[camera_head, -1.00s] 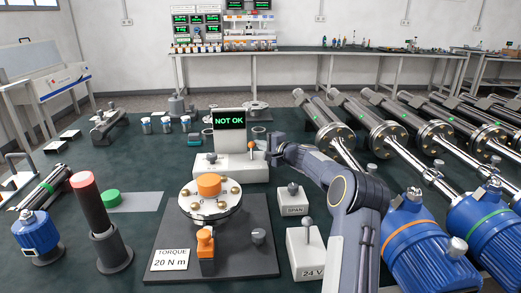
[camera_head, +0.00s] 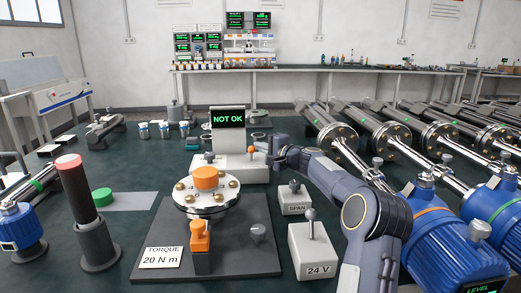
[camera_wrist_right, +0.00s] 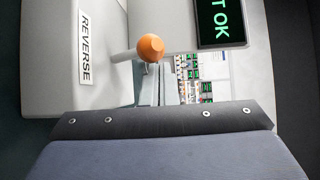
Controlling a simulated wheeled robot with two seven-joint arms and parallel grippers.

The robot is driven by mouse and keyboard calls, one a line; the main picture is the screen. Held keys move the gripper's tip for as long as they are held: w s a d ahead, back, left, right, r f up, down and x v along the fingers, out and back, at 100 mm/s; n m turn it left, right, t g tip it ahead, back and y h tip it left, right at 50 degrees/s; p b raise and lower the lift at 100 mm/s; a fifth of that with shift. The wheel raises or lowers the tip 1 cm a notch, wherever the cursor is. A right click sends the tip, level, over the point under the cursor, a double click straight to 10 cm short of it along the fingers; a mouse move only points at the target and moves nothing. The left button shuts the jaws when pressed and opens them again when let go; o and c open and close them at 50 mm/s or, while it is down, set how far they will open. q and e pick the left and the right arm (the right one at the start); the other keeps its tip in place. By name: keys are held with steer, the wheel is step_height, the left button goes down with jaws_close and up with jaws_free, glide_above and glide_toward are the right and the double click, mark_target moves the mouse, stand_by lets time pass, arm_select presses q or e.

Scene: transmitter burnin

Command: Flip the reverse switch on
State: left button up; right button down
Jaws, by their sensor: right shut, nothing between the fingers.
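The reverse switch is a lever with an orange ball knob (camera_head: 250,150) on a pale box (camera_head: 230,171) at the table's middle. In the right wrist view the orange knob (camera_wrist_right: 150,47) stands beside a REVERSE label (camera_wrist_right: 86,47). The box carries a display (camera_head: 228,118) reading NOT OK. My right gripper (camera_head: 267,156) is shut and empty, close to the right of the knob. In the right wrist view its fingers (camera_wrist_right: 149,82) end right by the knob; I cannot tell whether they touch it. The knob hides part of the fingertips. My left gripper is out of view.
In front stand a torque fixture (camera_head: 208,200) with an orange top, a SPAN switch (camera_head: 293,198) and a 24 V switch (camera_head: 312,250). Several long transmitters (camera_head: 345,150) with blue housings lie at right. A red-topped post (camera_head: 75,190) stands at left.

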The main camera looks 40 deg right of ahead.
steer(key=s, duration=0.7)
steer(key=shift+s+d+r+b, duration=0.25)
steer(key=shift+s+d+b, duration=0.05)
steer(key=shift+d+b, duration=0.1)
steer(key=shift+r, duration=0.1)
